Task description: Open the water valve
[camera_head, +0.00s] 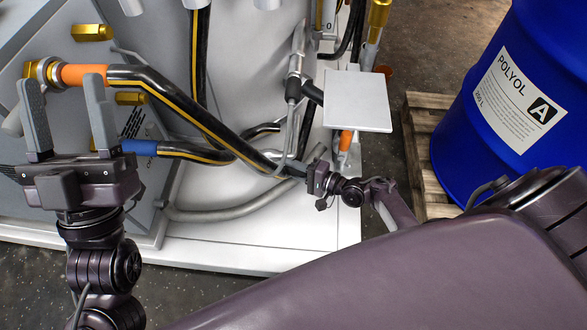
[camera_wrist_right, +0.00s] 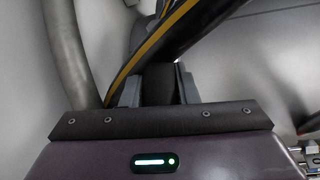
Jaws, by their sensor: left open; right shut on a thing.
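My left gripper (camera_head: 62,82) is open in the head view, its two fingers apart and pointing up, in front of the machine's hose ports. It holds nothing. An orange-collared black hose (camera_head: 150,83) with a yellow stripe starts just behind its fingers and slopes down to the right. A blue-collared hose (camera_head: 185,150) lies below it. My right gripper (camera_head: 285,171) is low by the machine's white side, shut on a dark part. The right wrist view shows this dark part (camera_wrist_right: 158,85) between the fingers, beneath a yellow-striped hose (camera_wrist_right: 180,35). I cannot make out the water valve for certain.
A blue drum labelled POLYOL (camera_head: 475,100) stands on a wooden pallet (camera_head: 425,125) at the right. Brass fittings (camera_head: 92,32) stick out of the machine's panel at the left. A square white plate (camera_head: 357,101) stands above my right gripper. A grey pipe (camera_head: 220,212) curves along the machine's base.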

